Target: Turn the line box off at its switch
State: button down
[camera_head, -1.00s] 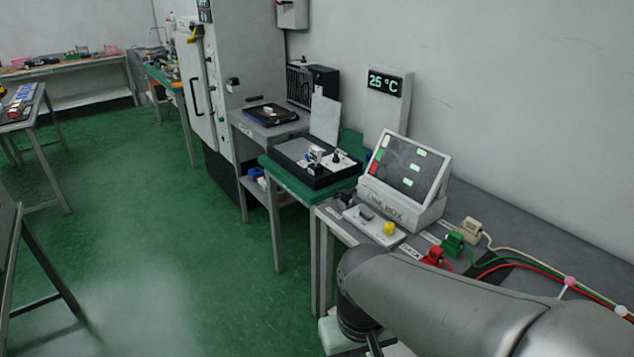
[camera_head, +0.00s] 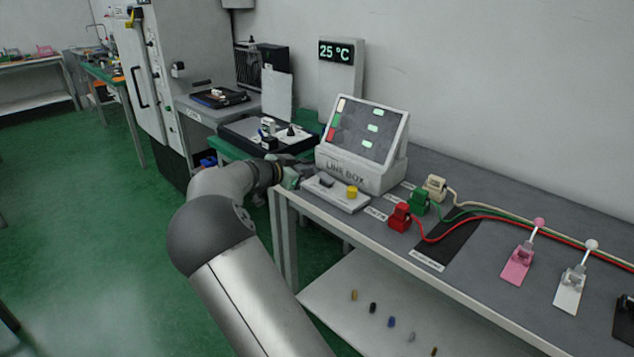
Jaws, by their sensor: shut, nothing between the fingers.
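The line box (camera_head: 362,172) is a white console with a tilted dark screen (camera_head: 366,131) on the grey bench. The screen shows several pale green tiles, a cream one and a red one at its left edge. A low white panel (camera_head: 337,199) in front of it carries a small dark switch (camera_head: 326,181) and a yellow knob (camera_head: 352,191). My gripper (camera_head: 300,174) is at the bench's left end, just left of the panel and box. It is shut with nothing held. Its fingertips are small and partly hidden, so contact with the panel cannot be told.
Red (camera_head: 399,217), green (camera_head: 419,202) and cream (camera_head: 435,187) plugs with cables sit right of the panel. Pink (camera_head: 517,265) and white (camera_head: 569,289) lever fixtures stand farther right. A black tray (camera_head: 262,134) is on the green table behind my gripper. Small parts lie on the lower shelf.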

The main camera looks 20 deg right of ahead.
jog(key=shift+w+a+r+t, duration=0.2)
jog(key=shift+w+a+t, duration=0.3)
jog(key=shift+w, duration=0.4)
jog(key=p, duration=0.2)
send_over(326, 178)
jog(key=a, duration=0.3)
jog(key=shift+s+d+f, duration=0.15)
jog(key=shift+f, duration=0.4)
jog(key=shift+s+d+f, duration=0.1)
jog(key=shift+f, duration=0.4)
jog(key=f, duration=0.1)
jog(key=w+f, duration=0.1)
jog(key=f, duration=0.1)
jog(key=shift+d, duration=0.15)
jog(key=shift+w+f, duration=0.1)
jog(key=shift+f, duration=0.55)
